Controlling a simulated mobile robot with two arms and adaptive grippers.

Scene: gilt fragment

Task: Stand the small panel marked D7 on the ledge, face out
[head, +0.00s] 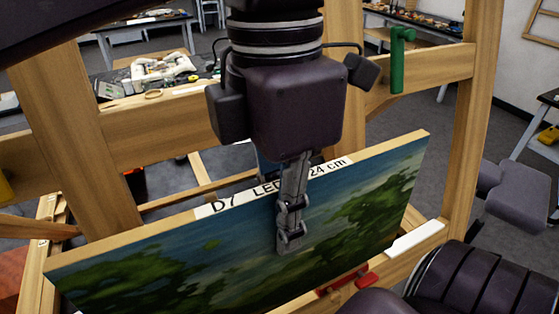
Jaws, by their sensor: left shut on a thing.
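The small panel marked D7 (360,215) is a painted landscape with wooden edges and a white label along its top edge. Its painted face is turned toward me, and it stands nearly upright, slanting across the head view. My left gripper (291,238) comes down over the top edge, shut on the panel near its middle. One finger lies against the painted face; the other is hidden behind. The wooden ledge (432,243) runs along below the panel's lower right. I cannot tell whether the panel touches it. My right gripper is not in view; part of my right arm shows at lower right.
A wooden frame with posts (62,110) and a crossbar (155,128) stands around and behind the panel. A green clamp (398,60) hangs on the upper right bar. A red piece (350,280) and a white block (415,238) are at the ledge. Cluttered tables stand behind.

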